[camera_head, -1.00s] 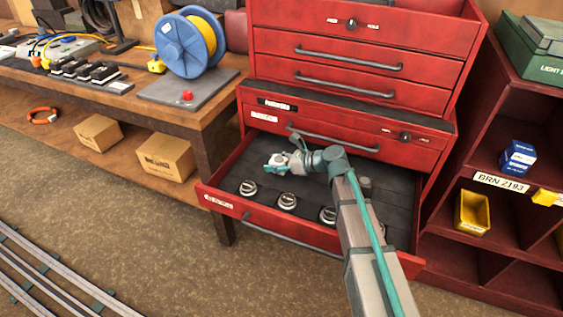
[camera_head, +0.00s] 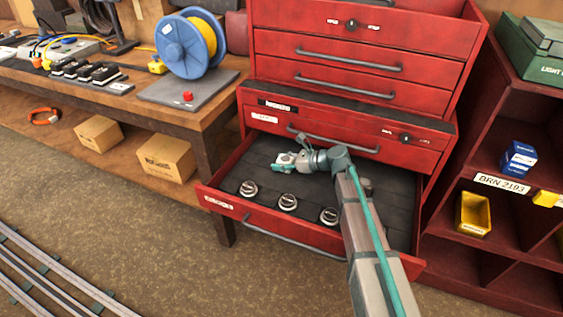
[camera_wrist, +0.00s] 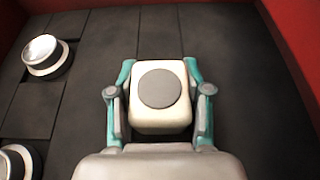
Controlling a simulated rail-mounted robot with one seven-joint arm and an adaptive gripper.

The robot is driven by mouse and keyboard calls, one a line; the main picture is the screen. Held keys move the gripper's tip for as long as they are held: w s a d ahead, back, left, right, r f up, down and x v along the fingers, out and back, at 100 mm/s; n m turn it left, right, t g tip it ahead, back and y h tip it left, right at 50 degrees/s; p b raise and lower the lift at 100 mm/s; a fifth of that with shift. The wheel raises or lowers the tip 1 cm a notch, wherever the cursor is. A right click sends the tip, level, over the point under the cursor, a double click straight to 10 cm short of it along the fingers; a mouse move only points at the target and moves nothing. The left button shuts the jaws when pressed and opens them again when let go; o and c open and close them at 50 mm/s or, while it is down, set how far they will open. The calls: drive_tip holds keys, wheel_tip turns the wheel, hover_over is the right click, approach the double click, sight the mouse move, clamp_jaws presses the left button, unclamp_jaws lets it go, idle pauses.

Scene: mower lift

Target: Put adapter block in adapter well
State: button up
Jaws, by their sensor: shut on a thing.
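The adapter block (camera_wrist: 146,118) is a white block with rounded edges and a grey disc on its face. My gripper (camera_wrist: 160,92) is shut on it, with one teal finger on each side, in the wrist view. In the head view my gripper (camera_head: 284,162) is over the open red drawer (camera_head: 262,228), toward its back left, and the block (camera_head: 285,158) shows small and pale in it. I cannot tell the exact height above the drawer floor. I cannot make out with certainty which spot is the adapter well.
Several round silver-rimmed pieces (camera_head: 288,202) sit in the dark drawer floor along the front. The red cabinet front (camera_head: 350,137) rises behind. A workbench (camera_head: 150,97) with a blue cable reel (camera_head: 186,45) stands left, a red shelf (camera_head: 497,215) right.

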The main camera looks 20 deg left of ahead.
sight(316, 176)
drive_tip(key=o, duration=1.2)
drive_tip(key=shift+r, duration=0.1)
drive_tip(key=shift+d+r, duration=0.15)
drive_tip(key=shift+d, duration=0.1)
drive_tip(key=d, duration=0.8)
drive_tip(key=s+d, duration=0.1)
drive_tip(key=d, duration=0.3)
drive_tip(key=shift+d, duration=0.3)
drive_tip(key=shift+r, duration=0.15)
